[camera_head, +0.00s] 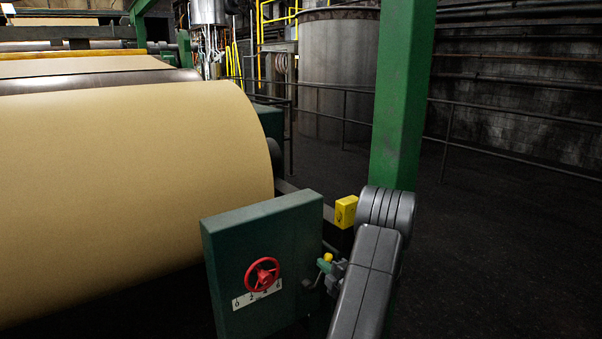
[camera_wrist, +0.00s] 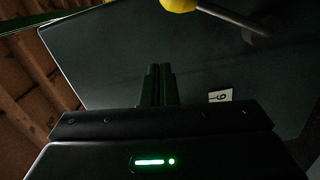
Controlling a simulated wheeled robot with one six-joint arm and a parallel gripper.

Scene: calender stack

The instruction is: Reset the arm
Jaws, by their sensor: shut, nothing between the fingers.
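My gripper (camera_wrist: 158,85) shows in the wrist view with its two dark fingers together and nothing between them. Beyond it is a dark, flat panel, with a small white label (camera_wrist: 220,96) to the right of the fingers. A yellow knob (camera_wrist: 178,5) on a grey rod (camera_wrist: 232,19) is at the top of that view, apart from the fingers.
A green box (camera_head: 235,250) with a red handwheel (camera_head: 263,274) and number plate (camera_head: 257,294) stands left of my arm. A yellow block (camera_head: 346,211) and green post (camera_head: 402,95) are close by. A large tan roll (camera_head: 130,180) fills the left. Dark floor (camera_head: 500,240) is open at right.

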